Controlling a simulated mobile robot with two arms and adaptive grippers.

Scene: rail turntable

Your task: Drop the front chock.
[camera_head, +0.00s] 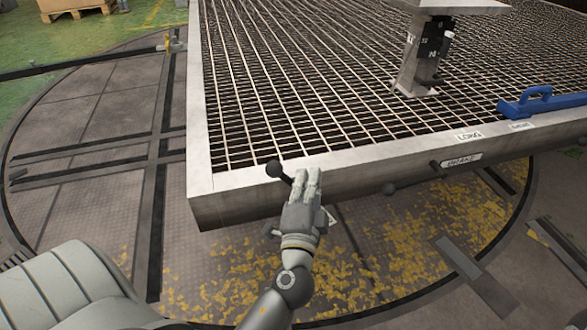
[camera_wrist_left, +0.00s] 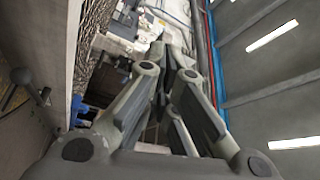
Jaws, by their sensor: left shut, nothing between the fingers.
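My left gripper (camera_head: 307,178) is at the near edge of the grated deck (camera_head: 198,120), beside a lever with a black ball knob (camera_head: 274,168). Its fingers are together with nothing between them; the left wrist view shows the closed fingers (camera_wrist_left: 166,55) too. I cannot tell from these frames which part is the front chock, or whether the lever touches the gripper. My right gripper is not in view.
A blue handled piece (camera_head: 540,104) lies on the deck's right edge. A post (camera_head: 412,62) stands on the grating. The plated floor (camera_head: 90,215) at left is mostly open.

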